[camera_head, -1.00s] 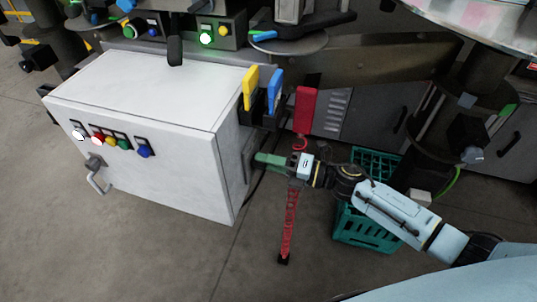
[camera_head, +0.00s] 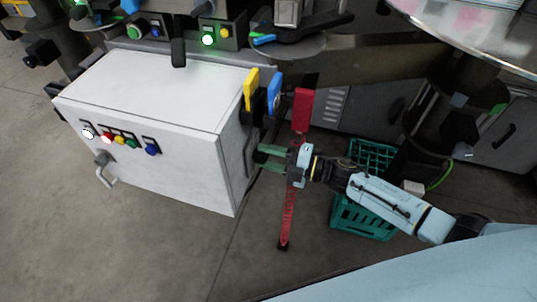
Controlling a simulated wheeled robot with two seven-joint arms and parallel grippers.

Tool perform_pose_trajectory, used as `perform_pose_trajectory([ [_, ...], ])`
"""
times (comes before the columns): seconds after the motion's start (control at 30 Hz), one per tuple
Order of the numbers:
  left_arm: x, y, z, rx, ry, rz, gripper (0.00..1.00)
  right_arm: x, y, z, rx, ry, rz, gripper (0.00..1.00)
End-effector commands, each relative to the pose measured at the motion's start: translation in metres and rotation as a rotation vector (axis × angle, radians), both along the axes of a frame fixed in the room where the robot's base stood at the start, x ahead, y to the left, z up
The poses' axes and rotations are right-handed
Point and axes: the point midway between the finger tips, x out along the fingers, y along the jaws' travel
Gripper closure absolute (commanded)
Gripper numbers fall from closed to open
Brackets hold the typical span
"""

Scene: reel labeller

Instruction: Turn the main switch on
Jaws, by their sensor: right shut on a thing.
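A white control cabinet (camera_head: 175,150) stands left of centre. A dark grey upright handle (camera_head: 249,152) is on its right side, in shadow; it appears to be the main switch, though no label is readable. My right gripper (camera_head: 262,156) reaches in from the right with its green fingers at this handle. The fingers are slightly apart and shut on the handle; their tips are partly hard to make out against it. A bent grey lever (camera_head: 106,172) sits on the cabinet's front. My left gripper is out of view.
Coloured buttons (camera_head: 120,140) line the cabinet's front. Yellow (camera_head: 251,90) and blue (camera_head: 273,93) plates stand at its right edge. A teal crate (camera_head: 363,220) is on the floor to the right. Floor in front is clear.

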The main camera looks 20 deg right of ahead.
Motion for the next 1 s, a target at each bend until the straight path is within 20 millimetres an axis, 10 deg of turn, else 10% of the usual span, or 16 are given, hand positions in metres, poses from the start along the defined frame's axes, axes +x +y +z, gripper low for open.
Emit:
perform_pose_trajectory([
  [0.37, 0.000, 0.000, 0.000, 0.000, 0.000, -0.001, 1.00, 0.000, 0.000, -0.001, 0.005, 0.007, 0.000, 0.85],
  [0.4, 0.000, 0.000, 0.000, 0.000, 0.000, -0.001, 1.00, 0.000, 0.000, -0.001, 0.005, 0.007, 0.000, 0.60],
  [0.57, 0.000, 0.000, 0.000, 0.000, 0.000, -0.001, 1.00, 0.000, 0.000, 0.000, 0.004, 0.007, 0.000, 0.41],
  [1.0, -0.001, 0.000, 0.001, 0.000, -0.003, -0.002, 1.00, -0.009, -0.014, -0.001, 0.003, 0.008, -0.002, 0.41],
])
